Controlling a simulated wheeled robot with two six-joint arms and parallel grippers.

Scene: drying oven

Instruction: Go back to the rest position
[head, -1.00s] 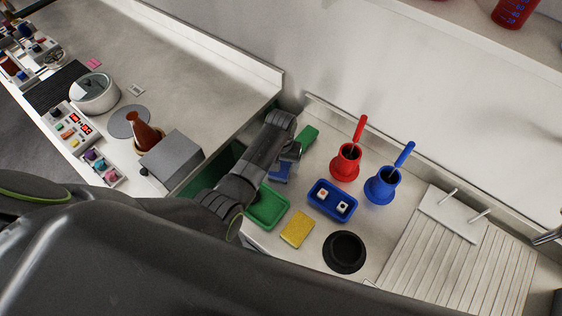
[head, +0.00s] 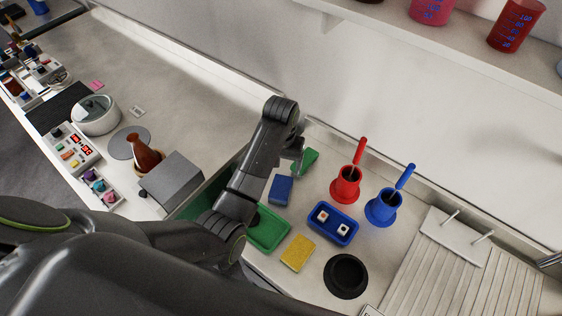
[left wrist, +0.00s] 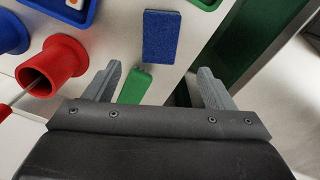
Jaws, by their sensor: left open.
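My left gripper (head: 296,158) is above the right-hand bench, mostly hidden behind my own left arm in the head view. In the left wrist view the gripper (left wrist: 157,86) has its two grey fingers wide apart, with nothing held between them. Beyond the fingers lie a blue block (left wrist: 161,37) and a green piece (left wrist: 135,86), both apart from the gripper. The head view also shows the blue block (head: 281,190) and the green piece (head: 304,161) resting on the bench. My right gripper is not in view.
A red holder (head: 345,188) and a blue holder (head: 382,208) stand right of the gripper. A blue tray (head: 318,236), a yellow sponge (head: 297,253) and a green tray (head: 268,238) lie nearer. A grey box (head: 171,180) is left. A shelf (head: 460,45) runs above.

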